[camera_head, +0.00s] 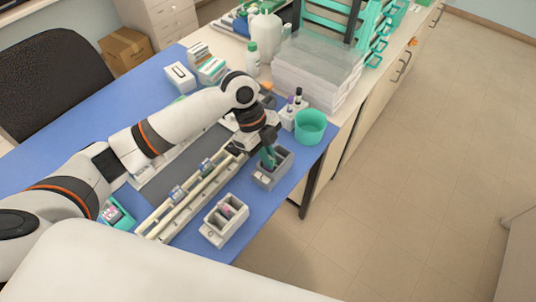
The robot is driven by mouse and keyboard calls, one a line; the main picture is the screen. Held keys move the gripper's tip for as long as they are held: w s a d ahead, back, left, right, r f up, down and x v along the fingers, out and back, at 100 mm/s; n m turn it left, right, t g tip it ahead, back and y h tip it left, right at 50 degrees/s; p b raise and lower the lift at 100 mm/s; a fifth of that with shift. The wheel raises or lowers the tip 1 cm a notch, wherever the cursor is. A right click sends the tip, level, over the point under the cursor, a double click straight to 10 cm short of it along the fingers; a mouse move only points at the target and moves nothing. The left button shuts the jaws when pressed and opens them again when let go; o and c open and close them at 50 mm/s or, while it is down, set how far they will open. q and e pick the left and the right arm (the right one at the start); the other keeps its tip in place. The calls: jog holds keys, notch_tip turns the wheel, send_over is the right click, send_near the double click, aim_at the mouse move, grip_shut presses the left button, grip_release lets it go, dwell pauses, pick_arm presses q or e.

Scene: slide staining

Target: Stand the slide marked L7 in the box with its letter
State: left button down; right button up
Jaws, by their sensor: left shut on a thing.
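My left gripper (268,146) points down over the grey box (268,181) near the table's right edge. It is shut on a small slide, mostly hidden by the fingers; its mark cannot be read. A teal part shows at the fingertips, at the box's opening. I cannot tell whether the slide touches the box floor. A white box (213,236) with compartments stands nearer, with something pinkish inside; the letters on both boxes are too small to read. My right gripper is not in view.
A teal cup (311,126) and a small rack with dark-capped vials (290,114) stand just behind the grey box. Clear stacked trays (312,75) are farther back. A teal holder (117,216) lies at the left.

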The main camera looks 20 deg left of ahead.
pick_arm(q)
jog(key=shift+f, duration=0.3)
dwell(0.5)
jog(key=c, duration=1.5)
grip_release()
jog(key=shift+o, duration=0.2)
jog(key=b+v, duration=0.1)
jog(key=v, duration=1.1)
jog(key=shift+b, duration=0.4)
jog(key=shift+d, duration=0.1)
